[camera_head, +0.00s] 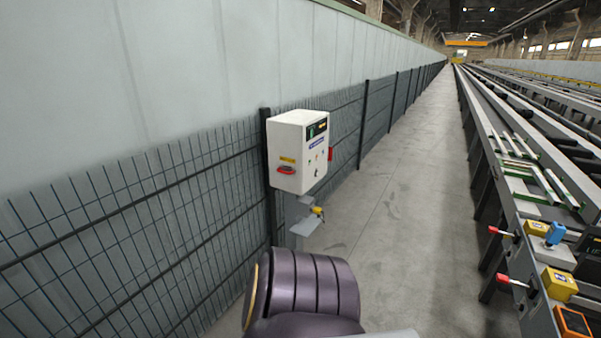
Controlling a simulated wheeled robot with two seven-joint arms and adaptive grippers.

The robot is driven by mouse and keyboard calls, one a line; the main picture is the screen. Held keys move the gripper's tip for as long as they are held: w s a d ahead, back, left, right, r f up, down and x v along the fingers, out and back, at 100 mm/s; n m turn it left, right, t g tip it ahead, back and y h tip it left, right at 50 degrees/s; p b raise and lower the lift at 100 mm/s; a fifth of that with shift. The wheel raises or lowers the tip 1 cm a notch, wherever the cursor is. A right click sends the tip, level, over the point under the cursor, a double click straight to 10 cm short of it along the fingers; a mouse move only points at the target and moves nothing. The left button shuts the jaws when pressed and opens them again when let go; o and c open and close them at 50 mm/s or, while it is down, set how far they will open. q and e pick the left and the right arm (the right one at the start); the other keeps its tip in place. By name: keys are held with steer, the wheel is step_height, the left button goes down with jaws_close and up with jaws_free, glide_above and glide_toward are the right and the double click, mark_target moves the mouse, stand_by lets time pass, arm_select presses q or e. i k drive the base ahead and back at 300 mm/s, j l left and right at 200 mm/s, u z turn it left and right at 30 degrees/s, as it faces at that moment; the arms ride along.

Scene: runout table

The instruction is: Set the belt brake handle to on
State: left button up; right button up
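Two levers with red ends stick out from the left side of the runout table (530,298) at the right: an upper red lever (500,232) by a yellow block, and a lower red lever (512,281) by another yellow block. A white control box (299,150) on the fence carries a red handle (286,170) on its left face and a red part (331,154) on its right side. I cannot read which of these is labelled belt brake, nor its setting. A dark, ribbed arm link of mine shows at the bottom centre. Neither gripper is visible.
A mesh fence (130,230) runs along the wall on the left. Below the box is a small grey shelf (305,225) with a yellow item (317,211). The concrete aisle (400,220) is clear.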

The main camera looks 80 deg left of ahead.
mark_target(282, 169)
steer(key=u, duration=2.95)
